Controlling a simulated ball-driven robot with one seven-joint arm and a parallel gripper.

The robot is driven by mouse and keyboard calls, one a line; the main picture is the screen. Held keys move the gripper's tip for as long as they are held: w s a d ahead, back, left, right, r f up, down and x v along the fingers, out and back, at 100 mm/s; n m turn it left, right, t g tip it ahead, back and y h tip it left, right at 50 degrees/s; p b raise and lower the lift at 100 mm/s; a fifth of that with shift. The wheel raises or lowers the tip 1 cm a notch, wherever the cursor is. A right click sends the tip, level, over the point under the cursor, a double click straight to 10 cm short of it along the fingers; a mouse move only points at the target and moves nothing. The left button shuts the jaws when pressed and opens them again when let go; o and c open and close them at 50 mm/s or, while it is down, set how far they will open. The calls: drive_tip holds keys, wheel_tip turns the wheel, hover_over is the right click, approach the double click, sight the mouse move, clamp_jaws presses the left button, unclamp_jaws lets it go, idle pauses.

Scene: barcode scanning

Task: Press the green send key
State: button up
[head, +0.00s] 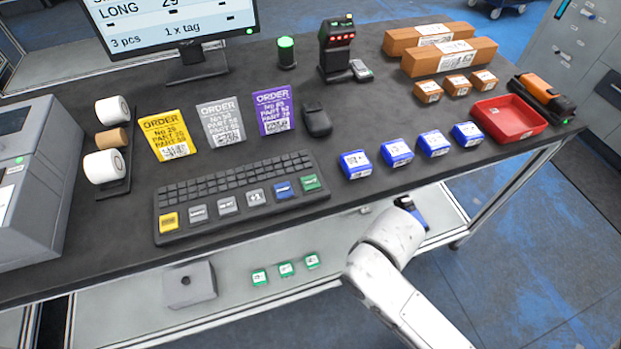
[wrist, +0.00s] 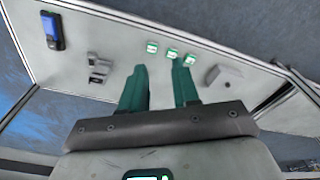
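The green key (head: 310,182) is at the right end of the front row of large keys on the black keyboard (head: 238,192), which lies on the dark table. A blue key (head: 283,190) sits just left of it. My white arm reaches in at the lower right of the head view, in front of the table, and its fingers are hidden there. In the wrist view my gripper (wrist: 160,82) has two green fingers apart with nothing between them. It faces the lower shelf; the keyboard is not in that view.
Blue boxes (head: 395,154) stand right of the keyboard, and a red tray (head: 508,119) lies farther right. Order cards (head: 221,121) and a black mouse-like device (head: 316,120) lie behind it. The lower shelf (wrist: 112,38) holds small green-and-white boxes (wrist: 172,53) and a grey box (wrist: 224,76).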

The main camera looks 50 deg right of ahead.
clamp_jaws()
idle(0.9)
